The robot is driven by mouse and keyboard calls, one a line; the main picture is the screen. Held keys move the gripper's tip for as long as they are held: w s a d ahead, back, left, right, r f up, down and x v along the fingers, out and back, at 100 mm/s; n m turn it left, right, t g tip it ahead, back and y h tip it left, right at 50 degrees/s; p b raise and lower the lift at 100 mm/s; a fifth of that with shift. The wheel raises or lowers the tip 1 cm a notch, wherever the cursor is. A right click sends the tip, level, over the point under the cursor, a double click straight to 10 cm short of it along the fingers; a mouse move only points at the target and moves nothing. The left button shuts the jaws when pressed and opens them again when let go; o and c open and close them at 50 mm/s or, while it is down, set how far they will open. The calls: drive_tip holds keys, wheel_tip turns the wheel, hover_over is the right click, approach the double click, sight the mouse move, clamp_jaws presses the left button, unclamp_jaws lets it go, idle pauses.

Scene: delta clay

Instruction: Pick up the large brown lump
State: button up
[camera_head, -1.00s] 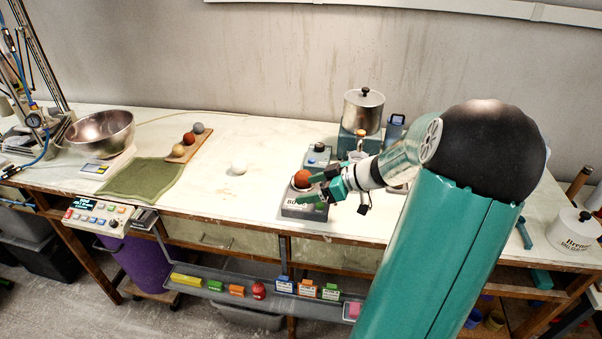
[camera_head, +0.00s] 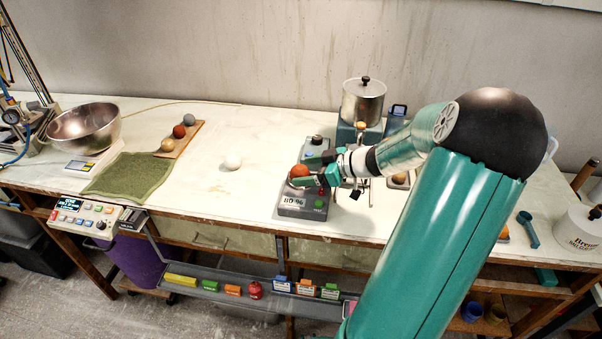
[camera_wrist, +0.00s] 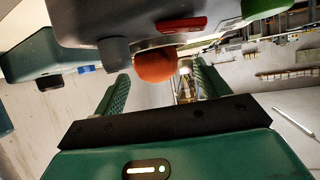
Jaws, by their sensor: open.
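An orange-brown round lump (camera_head: 299,170) sits on the grey device with a small label (camera_head: 291,200) near the table's front edge. My gripper (camera_head: 311,170) is open and reaches in from the right, one finger on the far side of the lump and one on the near side. In the wrist view the lump (camera_wrist: 155,66) shows between the spread green fingers, near their tips. I cannot tell whether either finger touches it. Part of the lump is hidden behind the device's dark edge in the wrist view.
A wooden board (camera_head: 186,139) holds tan, red-brown and grey lumps. A white lump (camera_head: 232,162) lies alone on the table. A green mat (camera_head: 128,176) and metal bowl (camera_head: 84,128) are at left. A lidded pot (camera_head: 362,102) stands behind my gripper.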

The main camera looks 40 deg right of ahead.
sight(295, 172)
drive_tip(key=x, duration=0.4)
drive_tip(key=shift+w+a+f, duration=0.15)
drive_tip(key=shift+a, duration=0.05)
drive_tip(key=shift+s+d, duration=0.1)
drive_tip(key=shift+s, duration=0.1)
drive_tip(key=shift+w, duration=0.15)
drive_tip(key=c, duration=1.2)
wheel_tip(295, 172, up, 10)
drive_tip(key=shift+r, duration=0.1)
